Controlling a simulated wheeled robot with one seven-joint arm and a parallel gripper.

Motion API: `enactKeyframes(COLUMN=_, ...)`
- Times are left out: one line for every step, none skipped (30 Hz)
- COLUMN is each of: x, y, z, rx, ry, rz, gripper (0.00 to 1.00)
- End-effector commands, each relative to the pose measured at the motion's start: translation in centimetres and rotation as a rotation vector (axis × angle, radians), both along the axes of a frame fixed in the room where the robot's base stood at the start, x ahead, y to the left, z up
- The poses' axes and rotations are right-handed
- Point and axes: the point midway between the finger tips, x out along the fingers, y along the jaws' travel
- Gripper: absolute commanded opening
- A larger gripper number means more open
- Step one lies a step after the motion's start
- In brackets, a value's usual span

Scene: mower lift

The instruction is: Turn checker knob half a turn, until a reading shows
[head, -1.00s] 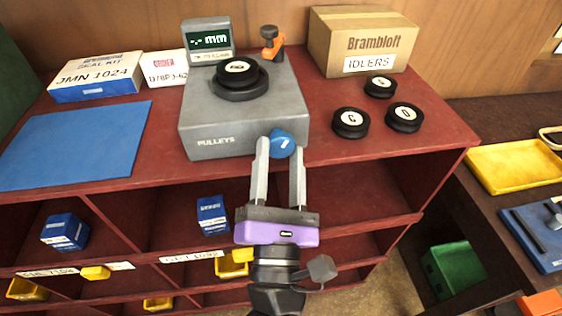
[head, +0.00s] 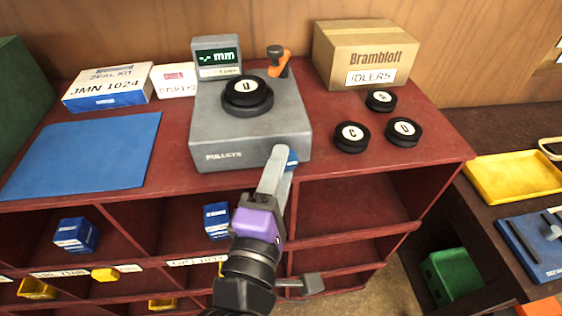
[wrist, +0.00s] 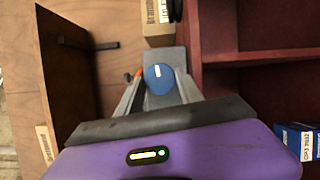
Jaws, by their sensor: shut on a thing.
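The checker (head: 245,115) is a grey box marked PULLEYS on the red shelf top. Its small display (head: 218,57) shows dashes and "mm", no number. A black pulley (head: 248,95) with a white lettered face sits on top. My gripper (head: 279,160) is shut on the blue knob (head: 292,158) at the checker's lower right front, which the fingers partly hide in the head view. In the wrist view the knob (wrist: 158,82) lies between both fingers, its white mark near the upper edge.
Three black pulleys, one of them marked C (head: 352,136), lie right of the checker before the IDLERS box (head: 366,58). An orange-and-black part (head: 278,62) stands at the checker's back corner. A blue mat (head: 80,155) lies left. Open shelf compartments are below.

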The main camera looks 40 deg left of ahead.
Motion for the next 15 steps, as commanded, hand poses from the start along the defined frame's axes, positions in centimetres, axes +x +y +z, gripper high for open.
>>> enactKeyframes(x=-0.02, y=-0.01, z=0.42, rx=0.026, ry=0.035, rz=-0.001, gripper=0.03)
enactKeyframes(x=-0.02, y=-0.01, z=0.44, rx=0.045, ry=0.057, rz=-0.001, gripper=0.03)
enactKeyframes(x=-0.03, y=0.01, z=0.50, rx=0.070, ry=0.086, rz=0.000, gripper=0.03)
enactKeyframes(x=-0.01, y=-0.01, z=0.52, rx=0.088, ry=0.107, rz=-0.001, gripper=0.03)
enactKeyframes(x=-0.02, y=-0.01, z=0.55, rx=0.106, ry=0.130, rz=-0.001, gripper=0.03)
enactKeyframes(x=-0.02, y=-0.01, z=0.60, rx=0.131, ry=0.159, rz=0.000, gripper=0.03)
enactKeyframes(x=0.00, y=-0.03, z=0.63, rx=0.149, ry=0.180, rz=-0.001, gripper=0.03)
enactKeyframes(x=0.00, y=-0.03, z=0.64, rx=0.168, ry=0.202, rz=-0.001, gripper=0.03)
enactKeyframes(x=0.01, y=-0.03, z=0.69, rx=0.192, ry=0.230, rz=-0.001, gripper=0.03)
enactKeyframes(x=0.01, y=-0.04, z=0.72, rx=0.211, ry=0.252, rz=-0.001, gripper=0.03)
enactKeyframes(x=0.03, y=-0.04, z=0.73, rx=0.229, ry=0.275, rz=-0.001, gripper=0.03)
enactKeyframes(x=0.05, y=-0.09, z=0.76, rx=0.254, ry=0.303, rz=-0.002, gripper=0.03)
enactKeyframes(x=0.05, y=-0.08, z=0.77, rx=0.272, ry=0.325, rz=-0.002, gripper=0.03)
enactKeyframes(x=0.07, y=-0.10, z=0.81, rx=0.291, ry=0.347, rz=-0.003, gripper=0.03)
enactKeyframes(x=0.09, y=-0.11, z=0.84, rx=0.316, ry=0.375, rz=-0.002, gripper=0.03)
